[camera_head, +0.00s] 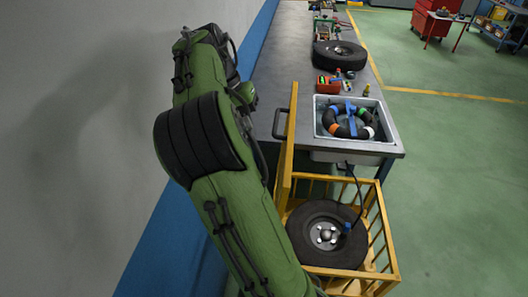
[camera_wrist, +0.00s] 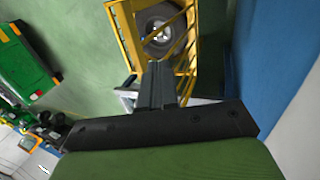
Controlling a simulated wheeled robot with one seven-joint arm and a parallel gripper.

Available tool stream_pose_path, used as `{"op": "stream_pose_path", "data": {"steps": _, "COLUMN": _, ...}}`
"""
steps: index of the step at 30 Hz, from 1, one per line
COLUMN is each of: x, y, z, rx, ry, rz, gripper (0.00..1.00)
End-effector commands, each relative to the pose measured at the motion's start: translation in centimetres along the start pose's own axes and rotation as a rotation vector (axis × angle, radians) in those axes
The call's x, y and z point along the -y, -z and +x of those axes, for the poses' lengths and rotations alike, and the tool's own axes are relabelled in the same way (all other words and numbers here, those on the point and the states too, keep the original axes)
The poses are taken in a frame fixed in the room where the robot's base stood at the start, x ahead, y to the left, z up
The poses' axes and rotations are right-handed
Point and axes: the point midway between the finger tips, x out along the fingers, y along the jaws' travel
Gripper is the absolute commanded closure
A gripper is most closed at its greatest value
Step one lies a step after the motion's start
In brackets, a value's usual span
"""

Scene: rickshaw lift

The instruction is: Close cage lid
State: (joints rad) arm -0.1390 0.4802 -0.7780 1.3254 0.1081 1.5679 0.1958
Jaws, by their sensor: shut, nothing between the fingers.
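The yellow cage (camera_head: 388,240) stands at the bottom right of the head view, with a dark wheel (camera_head: 318,230) inside. Its lid (camera_head: 288,150) stands raised on edge along the cage's left side, seen nearly edge-on. A dark handle (camera_head: 278,124) sticks out from the lid's left face near its upper end. In the wrist view the cage (camera_wrist: 126,38) and wheel (camera_wrist: 158,28) show at the top. My gripper (camera_wrist: 163,72) is shut and empty in the wrist view, pointing toward the cage. In the head view my arm hides its fingers.
A grey workbench (camera_head: 285,60) runs away behind the cage, with a sink (camera_head: 378,145) at its near end. A tyre (camera_head: 340,55) and small tools lie on it. A grey wall (camera_head: 80,110) is close on the left. Green floor (camera_head: 455,190) is free on the right.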

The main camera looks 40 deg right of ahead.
Motion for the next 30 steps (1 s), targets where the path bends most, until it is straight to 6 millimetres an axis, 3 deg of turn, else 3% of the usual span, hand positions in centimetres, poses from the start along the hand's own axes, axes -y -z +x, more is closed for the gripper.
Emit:
{"op": "stream_pose_path", "data": {"steps": 3, "x": 0.2, "y": -0.1, "z": 3.1, "rx": 0.004, "ry": -0.001, "rz": -0.003, "gripper": 1.00}}
{"op": "stream_pose_path", "data": {"steps": 12, "x": 0.2, "y": -0.1, "z": 9.7, "rx": 0.003, "ry": 0.001, "rz": -0.003, "gripper": 1.00}}
{"op": "stream_pose_path", "data": {"steps": 19, "x": -3.1, "y": 0.0, "z": 10.5, "rx": 0.000, "ry": 0.001, "rz": -0.003, "gripper": 1.00}}
{"op": "stream_pose_path", "data": {"steps": 30, "x": -3.5, "y": 0.0, "z": 10.7, "rx": -0.001, "ry": 0.002, "rz": -0.005, "gripper": 1.00}}
